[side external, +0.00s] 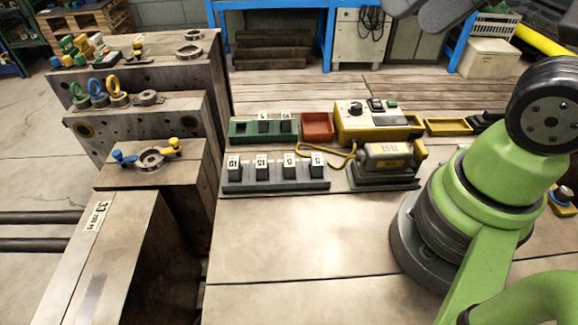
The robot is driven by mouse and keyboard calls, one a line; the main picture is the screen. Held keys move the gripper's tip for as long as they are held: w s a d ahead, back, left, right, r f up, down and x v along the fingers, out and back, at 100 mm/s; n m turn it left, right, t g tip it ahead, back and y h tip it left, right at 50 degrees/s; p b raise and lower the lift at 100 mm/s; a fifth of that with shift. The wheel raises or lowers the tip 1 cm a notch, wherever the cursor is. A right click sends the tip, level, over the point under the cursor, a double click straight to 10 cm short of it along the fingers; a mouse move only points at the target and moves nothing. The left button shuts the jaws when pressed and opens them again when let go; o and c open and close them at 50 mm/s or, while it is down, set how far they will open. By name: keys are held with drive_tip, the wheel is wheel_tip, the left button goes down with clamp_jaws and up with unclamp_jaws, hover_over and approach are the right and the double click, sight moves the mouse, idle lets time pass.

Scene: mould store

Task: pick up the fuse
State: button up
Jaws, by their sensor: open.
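Several dark block-shaped pieces with white number labels, which look like fuses, stand upright in a grey rack (275,186) on the bench. The leftmost block (234,170) reads about 10, and the rightmost block (316,168) stands at the rack's right end. Two similar labelled blocks, a left one (263,124) and a right one (286,124), sit in a green holder (240,130) behind, with an empty slot at its left. I cannot tell which block is the task's fuse.
Behind are a red bin (317,127), a yellow switch box (365,124) and a yellow tray (447,126). Steel mould blocks (150,165) rise at left. The front bench is clear.

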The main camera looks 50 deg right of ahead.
drive_tip(key=n+g+h, duration=0.2)
drive_tip(key=n+g, duration=0.5)
drive_tip(key=n, duration=0.6)
hover_over(289, 160)
wheel_tip(289, 160, down, 23)
drive_tip(key=shift+w+r, duration=0.1)
drive_tip(key=shift+f, duration=2.95)
drive_tip(key=c, duration=1)
drive_tip(key=shift+r, duration=0.1)
